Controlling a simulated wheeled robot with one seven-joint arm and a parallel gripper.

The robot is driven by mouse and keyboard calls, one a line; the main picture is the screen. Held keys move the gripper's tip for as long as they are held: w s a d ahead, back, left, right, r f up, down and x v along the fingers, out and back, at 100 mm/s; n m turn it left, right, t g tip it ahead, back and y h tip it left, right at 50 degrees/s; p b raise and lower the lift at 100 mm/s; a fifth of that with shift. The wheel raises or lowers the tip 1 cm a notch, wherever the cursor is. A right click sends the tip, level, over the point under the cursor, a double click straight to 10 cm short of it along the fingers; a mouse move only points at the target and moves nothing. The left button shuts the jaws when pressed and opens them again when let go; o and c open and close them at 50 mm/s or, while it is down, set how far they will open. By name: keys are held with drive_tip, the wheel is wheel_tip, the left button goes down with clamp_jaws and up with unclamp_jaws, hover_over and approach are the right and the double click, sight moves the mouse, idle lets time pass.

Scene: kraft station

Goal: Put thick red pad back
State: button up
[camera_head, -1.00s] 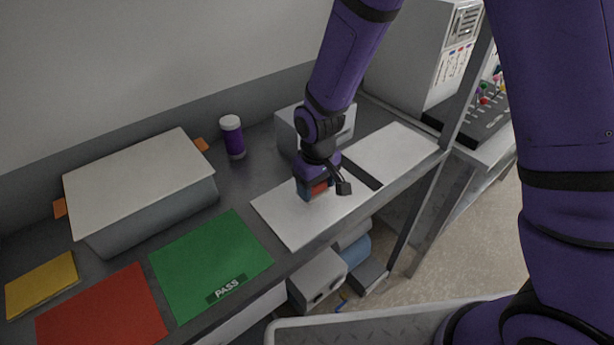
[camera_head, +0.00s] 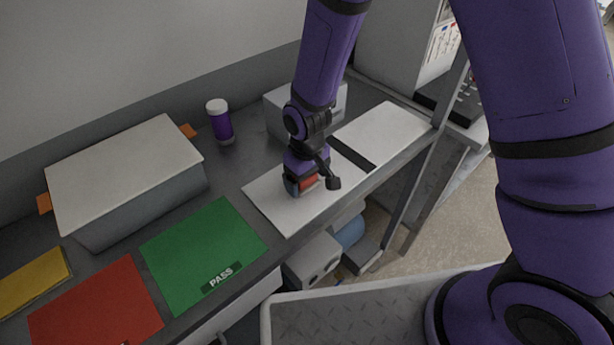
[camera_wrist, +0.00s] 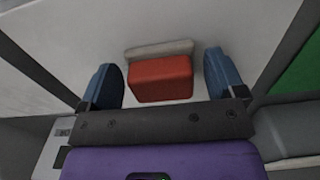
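The thick red pad (camera_wrist: 160,80) is a small red block with rounded edges on a white panel. A thin pale grey strip (camera_wrist: 158,49) lies along its far side in the wrist view. My gripper (camera_wrist: 163,86) is open, with one blue finger on each side of the red pad and a visible gap on both sides. In the head view my gripper (camera_head: 303,187) points down over the white panel (camera_head: 272,206), and the red pad (camera_head: 308,182) shows partly beside the fingers. I cannot tell how far the fingertips are above the panel.
A green PASS mat (camera_head: 205,250), a red mat (camera_head: 95,305) and a yellow pad (camera_head: 32,283) lie to the left. A large grey box (camera_head: 125,180), a purple bottle (camera_head: 220,122) and a grey box (camera_head: 275,110) stand behind. A second white panel (camera_head: 385,132) lies right.

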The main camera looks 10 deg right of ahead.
drive_tip(key=d+r+m+t, duration=0.1)
drive_tip(key=d+r, duration=0.2)
drive_tip(key=r, duration=0.7)
drive_tip(key=d+r, duration=0.3)
drive_tip(key=r, duration=0.8)
drive_tip(key=s+d+r+m+t, duration=0.4)
drive_tip(key=s+d+r+m, duration=0.1)
drive_tip(key=s+d+r, duration=1.1)
drive_tip(key=shift+s+d+m, duration=0.4)
drive_tip(key=shift+s+d, duration=0.45)
drive_tip(key=shift+d, duration=0.15)
drive_tip(key=shift+c, duration=0.2)
